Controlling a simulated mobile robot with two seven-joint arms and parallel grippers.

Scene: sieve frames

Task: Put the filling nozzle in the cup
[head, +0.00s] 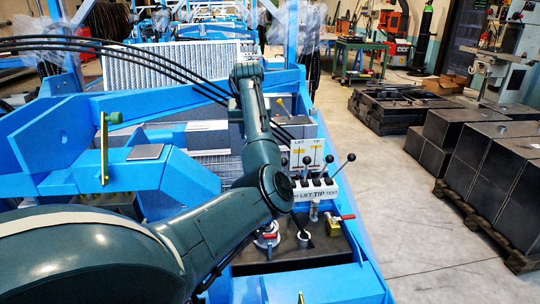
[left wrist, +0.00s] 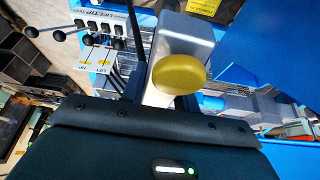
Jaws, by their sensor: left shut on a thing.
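In the left wrist view my left gripper (left wrist: 160,88) is shut on a piece with a round yellow end, which I take to be the filling nozzle (left wrist: 179,73). A pale grey block (left wrist: 187,33) shows just beyond it; I cannot tell whether they are joined. In the head view my left arm crosses the middle, and its gripper and the nozzle are hidden. A small whitish cup-like piece (head: 303,240) stands on a dark tank top (head: 310,254) below the levers; I cannot tell surely that it is the cup. My right gripper is not in view.
Levers with black knobs (head: 350,157) and a "LIFT TIP TEST" panel (head: 320,193) rise behind the tank top. Blue frame beams (head: 170,97) lie left. Open floor (head: 400,200) lies right.

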